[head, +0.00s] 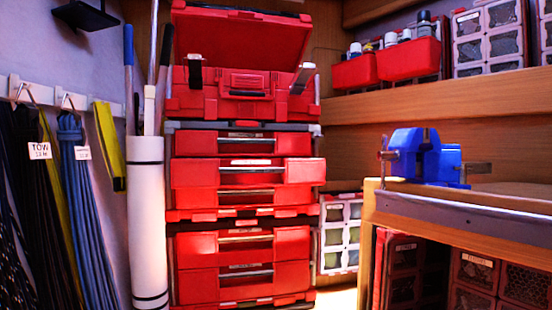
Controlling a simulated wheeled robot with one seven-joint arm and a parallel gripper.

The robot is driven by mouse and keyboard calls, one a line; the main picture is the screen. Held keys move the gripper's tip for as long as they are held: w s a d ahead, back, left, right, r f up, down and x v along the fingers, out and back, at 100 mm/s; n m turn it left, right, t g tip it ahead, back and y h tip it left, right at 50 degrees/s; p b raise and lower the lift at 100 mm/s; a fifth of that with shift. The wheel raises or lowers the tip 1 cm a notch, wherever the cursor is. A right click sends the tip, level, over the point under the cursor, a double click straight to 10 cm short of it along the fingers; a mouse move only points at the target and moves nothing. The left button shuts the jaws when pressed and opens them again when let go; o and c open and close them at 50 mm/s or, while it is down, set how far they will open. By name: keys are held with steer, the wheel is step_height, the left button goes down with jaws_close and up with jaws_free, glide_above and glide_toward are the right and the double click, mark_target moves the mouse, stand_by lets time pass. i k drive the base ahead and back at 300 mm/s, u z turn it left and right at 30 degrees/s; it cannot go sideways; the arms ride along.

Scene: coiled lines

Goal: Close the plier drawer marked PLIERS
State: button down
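A red tool chest stack (178,215) stands in the middle of the head view, with several drawers under an open-lidded top box. One drawer (305,172) in the upper drawer unit looks wider than those above and below it and seems to stick out toward me. The drawer above it (190,143) and the one below it (190,198) look nearly flush. Small labels show near the handles, but I cannot read the word PLIERS on any. My gripper is not in view.
A white roll (147,220) stands just left of the stack, and coiled lines (75,200) hang on the left wall. A workbench (470,212) with a blue vise (425,160) juts in at right. Red bins (408,60) sit on a shelf above.

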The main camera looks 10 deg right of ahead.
mark_target(196, 174)
steer(key=i, duration=1)
steer(key=z, duration=0.35)
